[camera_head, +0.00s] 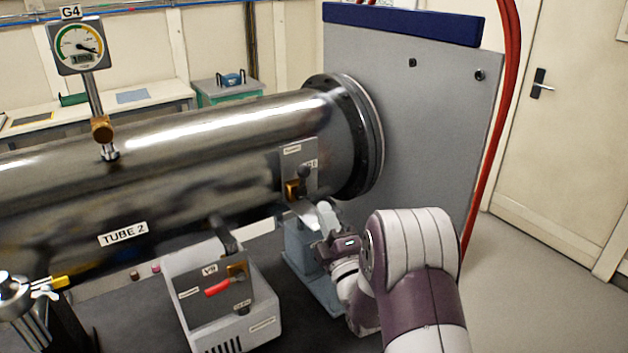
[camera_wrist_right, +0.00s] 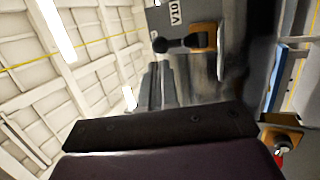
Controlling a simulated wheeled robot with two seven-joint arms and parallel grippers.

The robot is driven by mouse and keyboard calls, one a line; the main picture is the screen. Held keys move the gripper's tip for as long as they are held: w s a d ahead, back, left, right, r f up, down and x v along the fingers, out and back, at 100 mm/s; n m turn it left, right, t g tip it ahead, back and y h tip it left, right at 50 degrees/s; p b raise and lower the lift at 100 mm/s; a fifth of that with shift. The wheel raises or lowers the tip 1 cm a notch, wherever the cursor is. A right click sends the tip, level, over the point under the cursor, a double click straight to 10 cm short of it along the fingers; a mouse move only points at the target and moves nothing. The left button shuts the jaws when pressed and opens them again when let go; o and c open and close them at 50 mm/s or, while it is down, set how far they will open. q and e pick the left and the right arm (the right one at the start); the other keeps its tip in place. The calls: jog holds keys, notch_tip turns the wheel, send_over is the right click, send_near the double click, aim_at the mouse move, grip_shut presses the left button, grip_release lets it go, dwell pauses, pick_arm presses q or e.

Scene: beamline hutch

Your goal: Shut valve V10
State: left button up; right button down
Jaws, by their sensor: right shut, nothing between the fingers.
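Valve V10 is on a small grey plate (camera_head: 296,152) on the side of the steel tube near its flanged end. Its brass body (camera_head: 293,190) and dark lever (camera_head: 304,172) show in the head view, partly close to my gripper. In the right wrist view the V10 label (camera_wrist_right: 174,13) stands above the brass body (camera_wrist_right: 204,38) and the black lever with its round knob (camera_wrist_right: 161,45). My right gripper (camera_head: 316,212) is shut and empty, just below the valve. In the right wrist view its fingers (camera_wrist_right: 155,85) appear apart from the lever. My left gripper is not in view.
Valve V9, with a red handle (camera_head: 217,288), sits on a grey box (camera_head: 265,325) below the tube (camera_head: 215,140). A gauge G4 (camera_head: 79,45) stands on the tube. A grey panel (camera_head: 430,120) and red hoses (camera_head: 497,130) are behind my right arm. Floor is free at right.

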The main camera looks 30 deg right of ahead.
aim_at(304, 176)
jog(key=x, duration=0.2)
jog(key=p+x, duration=0.1)
jog(key=x, duration=0.1)
jog(key=a+p+x, duration=0.1)
jog(key=x, duration=0.1)
jog(key=shift+r, duration=0.3)
jog(key=shift+w+d+p, duration=0.3)
jog(key=shift+w+p, duration=0.1)
jog(key=shift+w, duration=0.15)
jog(key=shift+a+r, duration=0.1)
jog(key=shift+a, duration=0.1)
jog(key=shift+w+r+g+y+p, duration=0.15)
jog(key=shift+r+g+y+p, duration=0.15)
jog(key=shift+p, duration=0.05)
jog(key=shift+w+d+f+g+b, duration=0.1)
jog(key=shift+w+f+g+b, duration=0.2)
jog(key=shift+b, duration=0.85)
jog(key=shift+w+r, duration=0.1)
jog(key=shift+r, duration=0.4)
